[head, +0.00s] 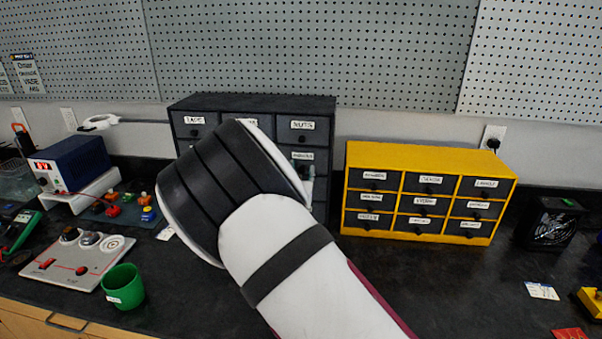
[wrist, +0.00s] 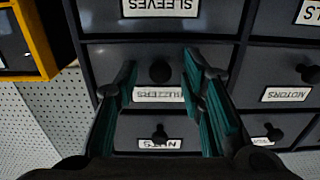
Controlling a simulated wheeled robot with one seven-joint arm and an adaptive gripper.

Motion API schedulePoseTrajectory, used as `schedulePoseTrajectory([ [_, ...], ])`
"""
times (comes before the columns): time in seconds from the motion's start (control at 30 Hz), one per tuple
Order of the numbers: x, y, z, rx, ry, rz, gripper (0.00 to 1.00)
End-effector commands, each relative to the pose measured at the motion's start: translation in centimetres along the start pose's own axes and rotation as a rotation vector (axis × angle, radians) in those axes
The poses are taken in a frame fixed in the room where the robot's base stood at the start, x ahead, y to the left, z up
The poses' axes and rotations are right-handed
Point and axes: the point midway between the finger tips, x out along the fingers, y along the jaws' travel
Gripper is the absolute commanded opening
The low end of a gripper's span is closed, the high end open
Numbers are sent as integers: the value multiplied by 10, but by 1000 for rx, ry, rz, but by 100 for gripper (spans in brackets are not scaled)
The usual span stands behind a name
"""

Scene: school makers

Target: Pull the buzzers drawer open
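The buzzers drawer (wrist: 105,75) is in the dark cabinet, directly below the nuts drawer; the wrist view shows it upside down. It looks closed, flush with its neighbours. Its round black knob (wrist: 160,71) sits above its white label (wrist: 147,94) in that picture. My gripper (wrist: 161,66) is open, its teal-padded fingers to the left and right of the knob, with a visible gap on each side. Whether the tips reach the drawer front is hard to tell. In the head view the drawer's label (head: 303,156) shows at the cabinet's right; my arm hides much around it.
The dark cabinet (head: 255,103) stands against the wall. A yellow cabinet (head: 397,150) with small drawers stands to its right. A green cup (head: 123,287) and a grey panel (head: 80,262) are at left. A black fan (head: 552,222) is at right. The front right counter is mostly clear.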

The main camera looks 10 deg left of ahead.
Motion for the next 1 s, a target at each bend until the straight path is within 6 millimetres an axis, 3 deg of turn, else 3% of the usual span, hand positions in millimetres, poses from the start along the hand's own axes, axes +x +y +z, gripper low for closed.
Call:
schedulePoseTrajectory([
  [0.17,0,0,0,0,0,0,37],
  [0.33,0,0,0,0,0,0,0],
  [0.67,-11,0,-1,0,-1,-1,0],
  [1.0,-82,-1,-3,-1,-5,-2,0],
])
